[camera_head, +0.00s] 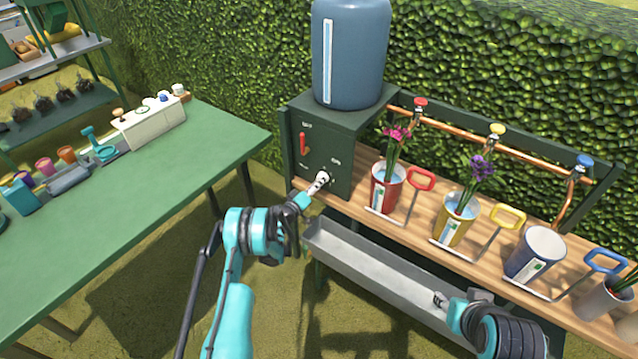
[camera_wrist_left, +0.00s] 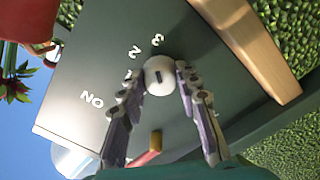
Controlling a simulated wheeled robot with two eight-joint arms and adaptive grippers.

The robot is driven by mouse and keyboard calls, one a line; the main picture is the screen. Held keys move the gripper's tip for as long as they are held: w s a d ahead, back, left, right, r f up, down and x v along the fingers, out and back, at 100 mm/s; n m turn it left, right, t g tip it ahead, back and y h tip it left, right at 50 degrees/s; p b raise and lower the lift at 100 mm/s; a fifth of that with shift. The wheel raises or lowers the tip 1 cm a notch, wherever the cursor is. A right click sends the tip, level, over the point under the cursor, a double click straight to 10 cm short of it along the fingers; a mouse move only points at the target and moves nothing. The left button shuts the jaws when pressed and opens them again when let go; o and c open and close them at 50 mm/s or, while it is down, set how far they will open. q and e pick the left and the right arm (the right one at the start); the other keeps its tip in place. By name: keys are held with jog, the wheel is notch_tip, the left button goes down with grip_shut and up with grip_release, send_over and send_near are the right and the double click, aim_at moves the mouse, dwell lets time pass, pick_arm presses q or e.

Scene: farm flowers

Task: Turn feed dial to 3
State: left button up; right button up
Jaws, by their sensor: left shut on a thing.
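The feed dial (camera_wrist_left: 159,76) is a round white knob with a short dark mark, on the dark green face of the control box (camera_head: 330,135). The digits 3 and 2 are printed beside it, and a partly hidden mark lies near the left finger. I cannot tell for sure which digit the mark points at. My left gripper (camera_head: 320,182) is at the dial. In the left wrist view its fingers (camera_wrist_left: 160,88) are on either side of the knob, shut on it. My right gripper (camera_head: 441,299) is over the trough, away from the box; its fingers are too small to read.
A red lever (camera_head: 303,144) sits on the box above the dial, and a blue tank (camera_head: 350,50) stands on top. Red (camera_head: 378,196), yellow (camera_head: 448,229) and blue (camera_head: 527,257) buckets stand on the wooden bench to the right. A grey trough (camera_head: 370,278) runs in front.

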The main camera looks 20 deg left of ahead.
pick_arm(q)
jog(key=shift+m, duration=0.9)
jog(key=o, duration=1.1)
jog(key=shift+w, duration=0.1)
jog(key=shift+o, duration=0.2)
jog(key=v, duration=0.7)
jog(key=shift+s, duration=0.25)
